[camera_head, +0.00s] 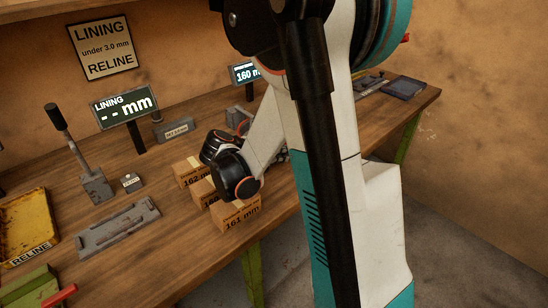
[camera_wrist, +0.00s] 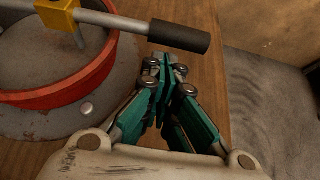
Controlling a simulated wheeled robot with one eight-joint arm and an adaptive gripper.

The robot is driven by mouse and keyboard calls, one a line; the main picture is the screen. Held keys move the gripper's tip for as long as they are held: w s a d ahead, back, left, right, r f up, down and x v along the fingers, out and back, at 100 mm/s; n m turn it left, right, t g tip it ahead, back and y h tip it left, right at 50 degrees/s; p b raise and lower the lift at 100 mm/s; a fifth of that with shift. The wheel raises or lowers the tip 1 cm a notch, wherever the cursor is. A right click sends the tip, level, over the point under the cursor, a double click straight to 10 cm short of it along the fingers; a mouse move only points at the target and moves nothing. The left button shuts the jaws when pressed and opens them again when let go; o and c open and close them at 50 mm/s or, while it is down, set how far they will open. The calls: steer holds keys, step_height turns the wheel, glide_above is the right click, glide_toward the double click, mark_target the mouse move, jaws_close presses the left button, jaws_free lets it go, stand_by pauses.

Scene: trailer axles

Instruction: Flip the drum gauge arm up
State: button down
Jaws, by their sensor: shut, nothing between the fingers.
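In the wrist view a red drum (camera_wrist: 78,93) sits on a grey round plate (camera_wrist: 125,65). A grey bar, the gauge arm (camera_wrist: 105,19), lies across the top of the drum, carrying a yellow block (camera_wrist: 58,17) and ending in a black handle (camera_wrist: 180,37). The handle sticks out past the drum's rim to the right. My gripper (camera_wrist: 165,66) has teal fingers that are shut and empty. Its tips appear just below the handle in the picture; I cannot tell whether they touch it. In the head view my arm hides the drum and gripper.
The wooden bench (camera_head: 165,215) holds several cardboard boxes (camera_head: 236,212), a lever (camera_head: 75,150), a grey fixture (camera_head: 118,226) and a yellow tray (camera_head: 28,225). A display reading "-- mm" (camera_head: 125,107) stands behind them. The floor right of the bench (camera_wrist: 270,95) is clear.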

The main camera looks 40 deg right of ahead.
steer(key=shift+x, duration=0.9)
